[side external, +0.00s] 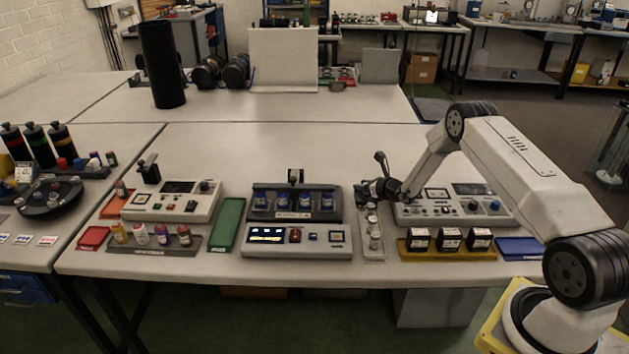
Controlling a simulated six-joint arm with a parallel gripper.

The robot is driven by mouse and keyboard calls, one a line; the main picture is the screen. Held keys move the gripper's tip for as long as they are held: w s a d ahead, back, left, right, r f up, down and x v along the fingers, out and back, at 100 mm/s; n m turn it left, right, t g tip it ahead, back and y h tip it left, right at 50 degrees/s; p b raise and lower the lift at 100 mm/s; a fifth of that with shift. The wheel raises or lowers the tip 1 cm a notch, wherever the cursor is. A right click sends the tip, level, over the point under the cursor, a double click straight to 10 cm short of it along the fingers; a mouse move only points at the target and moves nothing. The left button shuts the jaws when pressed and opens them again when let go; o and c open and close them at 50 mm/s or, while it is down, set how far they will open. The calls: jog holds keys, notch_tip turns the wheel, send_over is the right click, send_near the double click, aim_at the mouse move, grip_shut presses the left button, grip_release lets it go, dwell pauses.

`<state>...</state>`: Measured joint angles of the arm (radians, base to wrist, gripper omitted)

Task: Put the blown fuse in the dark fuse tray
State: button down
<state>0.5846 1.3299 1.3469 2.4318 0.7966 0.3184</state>
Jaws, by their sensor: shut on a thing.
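My gripper (366,192) is dark and hangs over the back end of a narrow pale grey tray (372,254), right of the middle of the bench. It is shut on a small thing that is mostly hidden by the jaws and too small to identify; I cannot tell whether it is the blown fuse. Several small pale cylinders (375,236) stand in a row in the narrow tray and may be fuses. I cannot tell which tray is the dark fuse tray.
A device with a lit screen (297,241) and a dark rack of blue jars (293,216) stand left of my gripper. A grey console (452,205) is close on the right, behind an ochre tray of black boxes (404,252). A blue tray (522,255) and a green tray (227,225) look empty.

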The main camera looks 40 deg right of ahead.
jog(key=shift+f, duration=0.1)
jog(key=shift+c, duration=2)
grip_release()
jog(key=shift+s+r, duration=0.35)
jog(key=shift+s, duration=0.15)
jog(key=shift+v, duration=5.45)
